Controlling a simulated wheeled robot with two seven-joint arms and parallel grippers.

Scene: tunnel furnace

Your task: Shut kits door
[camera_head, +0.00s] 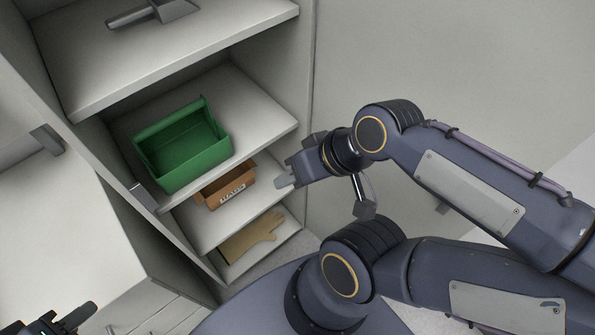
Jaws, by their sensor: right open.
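The kits cabinet (262,105) stands open on the left, with several pale shelves facing me. A large flat grey panel (480,70) runs from the cabinet's right edge across the right of the view. It looks like the open door, but I cannot tell it surely from a wall. My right gripper (287,180) is open and empty, in front of the cabinet's right edge beside the lower shelves. I cannot tell whether it touches anything. My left gripper (76,318) is at the bottom left corner, partly cut off, and its opening is unclear.
A green bin (182,148) sits on the middle shelf, a brown labelled box (226,186) below it and tan gloves (252,238) lowest. A grey metal tool (150,14) lies on the top shelf. A pale panel (60,225) fills the left side.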

